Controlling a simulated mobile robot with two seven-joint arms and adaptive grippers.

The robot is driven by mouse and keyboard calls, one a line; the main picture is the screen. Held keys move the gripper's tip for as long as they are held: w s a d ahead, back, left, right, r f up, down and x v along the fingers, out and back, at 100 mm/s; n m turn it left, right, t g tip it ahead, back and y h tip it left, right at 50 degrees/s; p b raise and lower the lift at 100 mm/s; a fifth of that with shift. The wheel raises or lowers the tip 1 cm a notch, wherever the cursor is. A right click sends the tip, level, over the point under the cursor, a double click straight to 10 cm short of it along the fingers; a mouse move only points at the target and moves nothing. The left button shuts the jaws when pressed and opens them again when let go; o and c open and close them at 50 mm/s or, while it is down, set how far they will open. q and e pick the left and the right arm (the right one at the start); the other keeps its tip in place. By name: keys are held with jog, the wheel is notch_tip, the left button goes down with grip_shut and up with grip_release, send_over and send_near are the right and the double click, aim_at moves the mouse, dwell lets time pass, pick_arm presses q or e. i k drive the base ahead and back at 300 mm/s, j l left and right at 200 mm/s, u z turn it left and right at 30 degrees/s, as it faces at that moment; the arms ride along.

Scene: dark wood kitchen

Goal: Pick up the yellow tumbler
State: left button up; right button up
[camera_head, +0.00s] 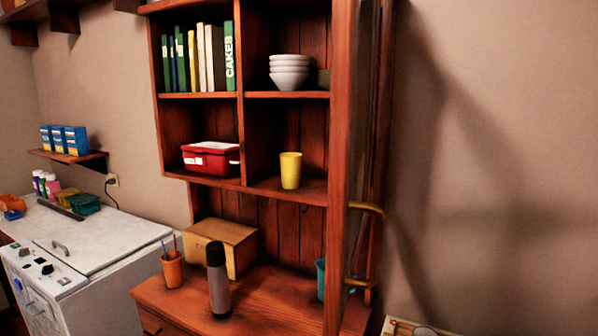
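The yellow tumbler (291,171) stands upright on the middle shelf (268,187) of the wooden hutch, in the right compartment near the front edge. Nothing hides it, and no object touches its sides. Neither my left nor my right gripper shows in the head view, so I cannot tell their state or where they are relative to the tumbler.
A red box (211,158) sits left of the tumbler, past a divider. White bowls (289,72) are stacked above. An open door (345,150) stands close on the right. A dark bottle (217,278), an orange cup (173,270) and a cardboard box (228,238) stand below.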

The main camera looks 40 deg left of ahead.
aim_at(290, 163)
jog(key=j+z, duration=0.2)
jog(key=j, duration=0.25)
jog(key=j+z, duration=0.2)
jog(key=j, duration=0.2)
jog(key=k+j+z, duration=0.2)
jog(key=j, duration=0.25)
jog(key=j+z, duration=0.2)
jog(key=j, duration=0.2)
jog(key=k+j+z, duration=0.2)
jog(key=j, duration=0.2)
